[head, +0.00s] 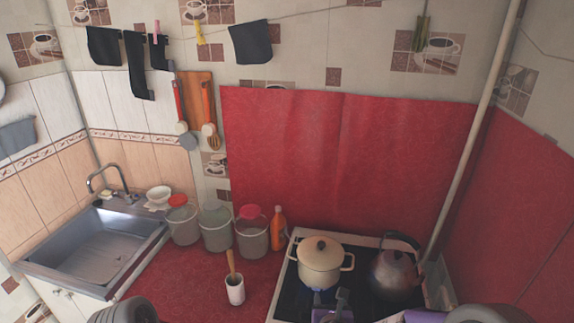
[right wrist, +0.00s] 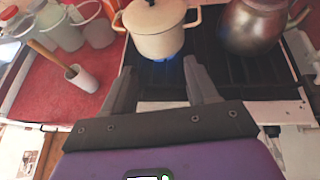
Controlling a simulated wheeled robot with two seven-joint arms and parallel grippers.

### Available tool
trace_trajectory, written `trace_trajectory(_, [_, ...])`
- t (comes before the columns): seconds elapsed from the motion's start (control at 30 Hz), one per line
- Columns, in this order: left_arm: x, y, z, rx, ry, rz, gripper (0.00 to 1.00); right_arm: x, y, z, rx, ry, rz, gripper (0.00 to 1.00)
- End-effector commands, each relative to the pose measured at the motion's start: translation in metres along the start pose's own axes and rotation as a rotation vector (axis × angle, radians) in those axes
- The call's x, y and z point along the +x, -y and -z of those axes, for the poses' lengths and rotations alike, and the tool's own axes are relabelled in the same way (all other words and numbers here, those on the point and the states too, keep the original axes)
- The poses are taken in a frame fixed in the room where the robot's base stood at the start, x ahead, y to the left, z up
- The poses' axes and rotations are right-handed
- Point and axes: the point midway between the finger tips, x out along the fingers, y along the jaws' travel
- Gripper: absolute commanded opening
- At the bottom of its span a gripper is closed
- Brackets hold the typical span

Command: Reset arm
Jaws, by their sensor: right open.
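My right gripper (head: 330,297) shows at the bottom of the head view, low in front of the stove. In the right wrist view its two dark fingers (right wrist: 160,84) are spread apart with nothing between them. They point toward a cream pot (head: 320,262) with a lid, which stands on the stove beyond the fingertips; it also shows in the right wrist view (right wrist: 158,32). A blue glow shows under the pot. My left gripper is not seen in either view.
A metal kettle (head: 396,270) stands right of the pot on the stove (head: 372,302). Left are a white cup (head: 235,290) with a wooden handle, an orange bottle (head: 277,228), several buckets (head: 215,230) and a sink (head: 95,250). The red counter (head: 180,280) has free room. A pipe (head: 470,130) slants at right.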

Motion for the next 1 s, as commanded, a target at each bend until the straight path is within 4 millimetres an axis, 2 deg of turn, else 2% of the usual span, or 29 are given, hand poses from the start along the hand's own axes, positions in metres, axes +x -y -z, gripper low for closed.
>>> trace_trajectory(0.03, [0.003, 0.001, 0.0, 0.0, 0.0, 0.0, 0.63, 0.004, 0.0, 0.012, -0.061, -0.023, -0.011, 0.58])
trace_trajectory(0.37, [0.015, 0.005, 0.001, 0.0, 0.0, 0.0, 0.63, 0.017, -0.003, 0.078, -0.486, -0.137, -0.123, 0.58])
trace_trajectory(0.47, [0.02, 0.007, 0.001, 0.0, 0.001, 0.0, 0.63, 0.02, -0.004, 0.107, -0.659, -0.175, -0.184, 0.58])
trace_trajectory(0.57, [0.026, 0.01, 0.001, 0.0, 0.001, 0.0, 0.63, 0.021, -0.005, 0.144, -0.878, -0.216, -0.277, 0.58])
trace_trajectory(0.73, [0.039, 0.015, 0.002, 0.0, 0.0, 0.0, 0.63, 0.016, -0.005, 0.22, -1.314, -0.251, -0.513, 0.58])
trace_trajectory(0.87, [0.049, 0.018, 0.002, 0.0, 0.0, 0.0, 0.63, 0.003, -0.004, 0.276, -1.629, -0.22, -0.736, 0.58])
trace_trajectory(1.0, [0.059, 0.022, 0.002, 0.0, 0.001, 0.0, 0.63, -0.017, -0.003, 0.333, -1.933, -0.115, -1.003, 0.58])
